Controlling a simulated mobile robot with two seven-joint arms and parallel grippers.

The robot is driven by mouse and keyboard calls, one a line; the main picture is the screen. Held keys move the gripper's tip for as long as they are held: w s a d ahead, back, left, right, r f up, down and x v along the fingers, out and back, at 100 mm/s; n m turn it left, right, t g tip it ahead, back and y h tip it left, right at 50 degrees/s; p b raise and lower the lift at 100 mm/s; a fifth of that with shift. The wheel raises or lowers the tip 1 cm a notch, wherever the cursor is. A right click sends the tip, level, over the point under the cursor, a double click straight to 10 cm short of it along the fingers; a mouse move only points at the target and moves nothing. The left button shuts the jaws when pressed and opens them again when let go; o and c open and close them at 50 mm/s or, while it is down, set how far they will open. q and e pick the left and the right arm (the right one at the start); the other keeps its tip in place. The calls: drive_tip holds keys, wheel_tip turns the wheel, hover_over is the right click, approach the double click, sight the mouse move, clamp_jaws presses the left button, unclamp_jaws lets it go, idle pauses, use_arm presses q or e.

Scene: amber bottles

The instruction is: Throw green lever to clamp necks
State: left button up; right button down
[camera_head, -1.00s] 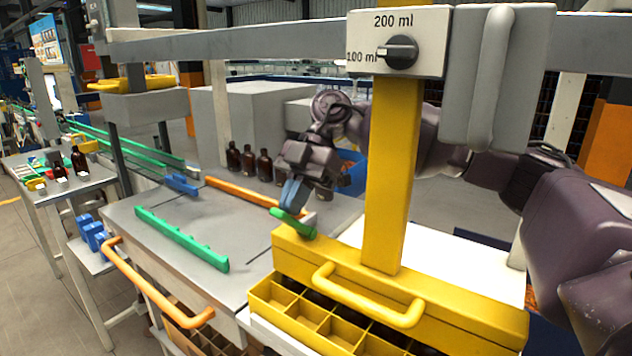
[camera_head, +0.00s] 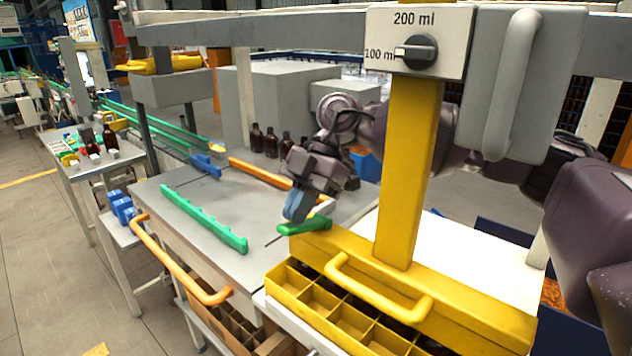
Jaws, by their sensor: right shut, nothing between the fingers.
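The green lever (camera_head: 304,227) sits at the left end of the yellow clamp bar (camera_head: 400,277), its free end pointing left over the grey table. My right gripper (camera_head: 295,209) is shut and empty, with its blue fingertips pointing down just above the lever. From this view I cannot tell whether they touch it. Several amber bottles (camera_head: 271,143) stand at the back of the table; no bottle necks show at the clamp bar. My left gripper is not in view.
A yellow divided crate (camera_head: 287,288) lies below the bar, its visible cells looking empty. A yellow post (camera_head: 411,170) rises beside my right arm. A green notched rail (camera_head: 205,218) and an orange rail (camera_head: 260,174) flank clear grey tabletop.

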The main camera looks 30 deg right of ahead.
sight(315, 220)
drive_tip(key=shift+s+a+f, duration=0.15)
drive_tip(key=shift+s+f, duration=0.1)
drive_tip(key=shift+f, duration=0.3)
drive_tip(key=v, duration=0.6)
drive_tip(key=shift+w+d+b, duration=0.25)
drive_tip(key=shift+b, duration=0.15)
drive_tip(key=w+d+b, duration=0.1)
drive_tip(key=w+d, duration=0.3)
drive_tip(key=d, duration=0.6)
drive_tip(key=shift+d, duration=0.2)
drive_tip(key=shift+r, duration=0.1)
